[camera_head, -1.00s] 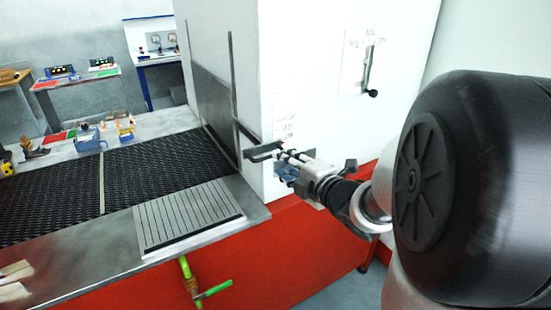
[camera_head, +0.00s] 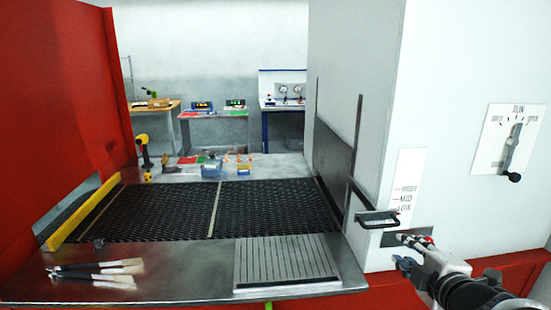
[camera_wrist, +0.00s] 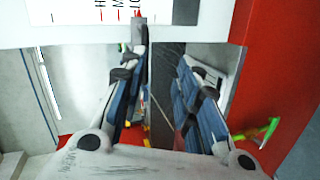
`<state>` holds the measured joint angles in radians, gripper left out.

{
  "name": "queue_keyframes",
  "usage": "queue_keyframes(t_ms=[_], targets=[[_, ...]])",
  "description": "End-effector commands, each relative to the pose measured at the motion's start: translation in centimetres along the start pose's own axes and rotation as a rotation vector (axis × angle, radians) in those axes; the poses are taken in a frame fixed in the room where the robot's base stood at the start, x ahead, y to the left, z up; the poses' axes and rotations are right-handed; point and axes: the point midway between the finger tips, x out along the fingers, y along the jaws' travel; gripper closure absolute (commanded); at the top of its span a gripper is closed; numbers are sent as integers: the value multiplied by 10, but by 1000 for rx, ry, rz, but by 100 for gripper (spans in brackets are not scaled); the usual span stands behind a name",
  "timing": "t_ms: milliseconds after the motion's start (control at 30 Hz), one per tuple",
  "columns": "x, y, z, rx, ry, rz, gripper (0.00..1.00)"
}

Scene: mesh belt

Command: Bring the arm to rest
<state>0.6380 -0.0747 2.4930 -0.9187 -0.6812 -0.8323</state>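My gripper (camera_head: 405,251) is at the lower right in the head view, in front of the white machine housing and just below a black bar handle (camera_head: 377,220). In the wrist view, the two blue-and-grey fingers (camera_wrist: 163,60) stand apart with a gap between them, and I see nothing held. The white housing (camera_wrist: 75,22) with its printed scale fills the top of the wrist view. I cannot tell whether a fingertip touches the housing. Most of my arm is outside the head view.
A black mesh belt (camera_head: 265,210) runs across the metal bench, with a slatted plate (camera_head: 285,262) at its front. Brushes (camera_head: 95,270) lie front left. A dial with a lever (camera_head: 510,150) is on the housing. A red wall (camera_head: 60,90) stands left.

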Motion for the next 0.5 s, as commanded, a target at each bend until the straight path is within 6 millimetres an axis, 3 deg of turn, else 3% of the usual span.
queue_keyframes(t_ms=[133,267,367,500], targets=[[-4,-20,-16,257,-152,-137,70],[-22,-49,-32,493,-297,-256,70],[-53,-64,-47,676,-405,-318,70],[-117,-83,-74,947,-517,-389,70]])
